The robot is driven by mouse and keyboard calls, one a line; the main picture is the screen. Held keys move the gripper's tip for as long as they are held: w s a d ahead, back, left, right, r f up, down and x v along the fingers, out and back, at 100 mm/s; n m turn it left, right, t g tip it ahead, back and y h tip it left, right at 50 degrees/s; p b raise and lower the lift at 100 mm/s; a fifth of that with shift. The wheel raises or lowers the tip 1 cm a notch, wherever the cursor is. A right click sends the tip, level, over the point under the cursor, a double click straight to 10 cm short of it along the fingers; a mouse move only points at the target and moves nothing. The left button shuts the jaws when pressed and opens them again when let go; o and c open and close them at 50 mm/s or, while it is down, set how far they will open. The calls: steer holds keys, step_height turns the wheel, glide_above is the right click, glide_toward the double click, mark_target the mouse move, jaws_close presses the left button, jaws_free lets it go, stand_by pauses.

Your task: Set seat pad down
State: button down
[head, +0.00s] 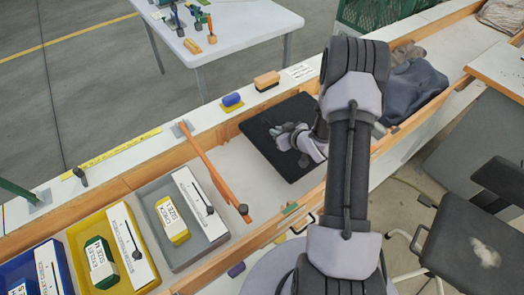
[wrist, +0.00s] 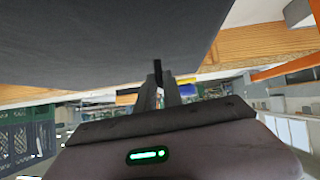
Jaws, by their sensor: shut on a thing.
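The seat pad, a flat black square (head: 297,108), is in the wooden-sided bench channel in the middle of the head view. My gripper (head: 276,134) is over the pad, its fingers pointing left. In the wrist view the pad's dark face (wrist: 90,40) fills the upper left, close to the camera. My gripper (wrist: 158,78) is shut there on a dark piece at the pad. The exact grip is hard to see. The pad looks nearly level, but I cannot tell whether its underside touches the channel floor.
An orange bar (head: 212,170) crosses the channel left of the pad, beside a grey bin (head: 165,246) and a yellow bin (head: 83,283). A blue roll (head: 231,100) and an orange-topped block (head: 267,80) stand on the back ledge. Dark cloth (head: 412,88) lies to the right.

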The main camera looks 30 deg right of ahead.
step_height(320, 180, down, 10)
steer(key=b, duration=0.3)
steer(key=shift+d+f+b, duration=0.15)
steer(key=shift+b, duration=0.15)
steer(key=c, duration=1.9)
jaws_free()
steer(key=o, duration=0.4)
